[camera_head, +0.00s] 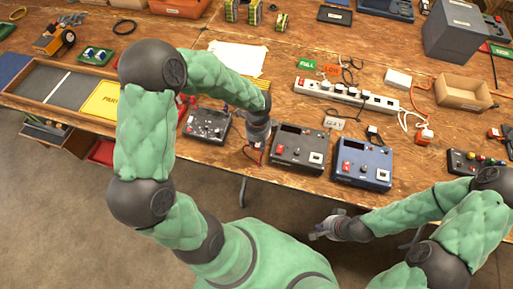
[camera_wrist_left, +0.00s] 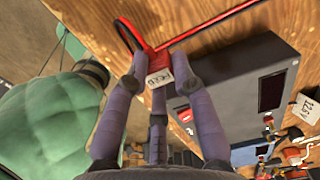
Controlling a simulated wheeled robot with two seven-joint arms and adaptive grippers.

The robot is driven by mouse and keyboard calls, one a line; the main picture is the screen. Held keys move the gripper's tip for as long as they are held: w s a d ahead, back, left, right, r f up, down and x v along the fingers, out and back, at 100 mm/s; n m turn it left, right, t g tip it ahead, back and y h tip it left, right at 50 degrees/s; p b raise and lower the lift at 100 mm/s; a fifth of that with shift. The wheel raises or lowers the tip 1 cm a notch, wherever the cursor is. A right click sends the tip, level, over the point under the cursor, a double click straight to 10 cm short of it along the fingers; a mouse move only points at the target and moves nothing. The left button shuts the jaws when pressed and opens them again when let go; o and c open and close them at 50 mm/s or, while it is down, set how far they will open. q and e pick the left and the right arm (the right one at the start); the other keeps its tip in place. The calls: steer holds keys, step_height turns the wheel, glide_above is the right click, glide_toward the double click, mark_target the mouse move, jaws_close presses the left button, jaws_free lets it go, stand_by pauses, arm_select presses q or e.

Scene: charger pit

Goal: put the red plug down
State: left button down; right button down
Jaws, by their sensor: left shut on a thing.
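The red plug (camera_wrist_left: 158,62) has a white label and a red and black cable running from its far end. It is between the fingertips of my left gripper (camera_wrist_left: 157,84), which is shut on it, over the wooden table near its front edge. In the head view my left gripper (camera_head: 257,140) is between two dark control boxes, and a little red of the plug shows below it. My right gripper (camera_head: 326,229) hangs off the table's front edge, over the floor, away from the plug; its finger opening is too small to judge.
A grey control box (camera_head: 298,149) is right beside the left gripper, with a blue one (camera_head: 363,161) further right. Another dark box (camera_head: 206,124) stands to the left. A white power strip (camera_head: 345,93) lies behind. Bare wood (camera_head: 285,65) is free farther back.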

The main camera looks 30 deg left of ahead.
mark_target(257, 147)
arm_select(q)
steer(key=f, duration=0.1)
steer(key=f+b, duration=0.2)
steer(key=f, duration=0.1)
steer(key=shift+a, duration=0.35)
steer(key=shift+r, duration=0.1)
steer(key=c, duration=1)
jaws_free()
steer(key=shift+c, duration=0.2)
step_height(257, 147, up, 11)
steer(key=p, duration=0.4)
steer(key=shift+f+p, duration=0.2)
steer(key=shift+p, duration=0.1)
steer(key=shift+r, duration=0.75)
